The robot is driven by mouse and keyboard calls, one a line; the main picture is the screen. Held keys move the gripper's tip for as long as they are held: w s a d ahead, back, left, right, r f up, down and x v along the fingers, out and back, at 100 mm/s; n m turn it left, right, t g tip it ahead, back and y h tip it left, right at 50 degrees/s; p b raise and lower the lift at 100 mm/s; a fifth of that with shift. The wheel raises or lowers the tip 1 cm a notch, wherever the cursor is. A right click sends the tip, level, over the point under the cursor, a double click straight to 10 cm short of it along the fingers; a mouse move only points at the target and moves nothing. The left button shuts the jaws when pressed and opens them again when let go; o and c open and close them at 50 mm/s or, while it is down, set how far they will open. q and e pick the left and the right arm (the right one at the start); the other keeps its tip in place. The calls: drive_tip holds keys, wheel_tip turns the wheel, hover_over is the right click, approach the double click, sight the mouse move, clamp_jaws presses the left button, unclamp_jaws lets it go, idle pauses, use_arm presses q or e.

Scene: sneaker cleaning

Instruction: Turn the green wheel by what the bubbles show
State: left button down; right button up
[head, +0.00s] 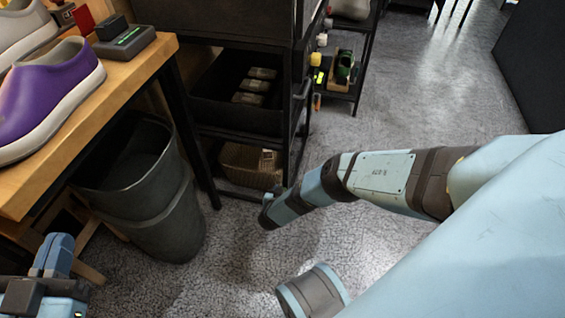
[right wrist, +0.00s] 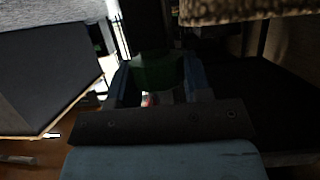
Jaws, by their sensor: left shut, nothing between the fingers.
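I cannot make out a green wheel or any bubbles for certain. My left gripper (head: 55,256) is at the lower left edge in the head view, below the wooden table, shut and empty. My right arm reaches in from the right, and its far end (head: 272,208) is low over the carpet in front of the black shelf. In the dark right wrist view the two blue fingers of my right gripper (right wrist: 160,85) stand apart. A dark green thing (right wrist: 158,70) shows between them. I cannot tell whether they touch it.
A purple shoe (head: 45,95) and a small device with a green display (head: 126,42) are on the wooden table (head: 120,80). A grey bin (head: 150,195) stands below. A wicker basket (head: 250,165) sits low on the black shelf. Carpet at the back right (head: 430,80) is clear.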

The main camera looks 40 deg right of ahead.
use_arm(q)
drive_tip(key=shift+w, duration=0.1)
use_arm(e)
drive_tip(key=shift+m+g+h, duration=0.4)
drive_tip(key=shift+m+g, duration=0.4)
use_arm(q)
drive_tip(key=shift+f, duration=0.1)
use_arm(e)
drive_tip(key=o, duration=0.9)
drive_tip(key=shift+o, duration=0.2)
drive_tip(key=shift+s+a+r, duration=0.1)
drive_tip(key=shift+a, duration=0.05)
use_arm(q)
drive_tip(key=shift+s+d+f+n+g+y+p, duration=0.15)
drive_tip(key=shift+s+d+n+g+p, duration=0.2)
drive_tip(key=shift+s+n+p, duration=0.55)
drive_tip(key=shift+s+d+n+g+y+p, duration=0.2)
drive_tip(key=shift+d+n+g+p, duration=0.25)
drive_tip(key=shift+p, duration=0.9)
drive_tip(key=shift+s+d+f+n+g+y+p, duration=0.1)
drive_tip(key=shift+s+d+n+g+y+p, duration=0.3)
drive_tip(key=shift+n+p, duration=0.6)
use_arm(e)
drive_tip(key=v, duration=1.3)
drive_tip(key=shift+a, duration=0.25)
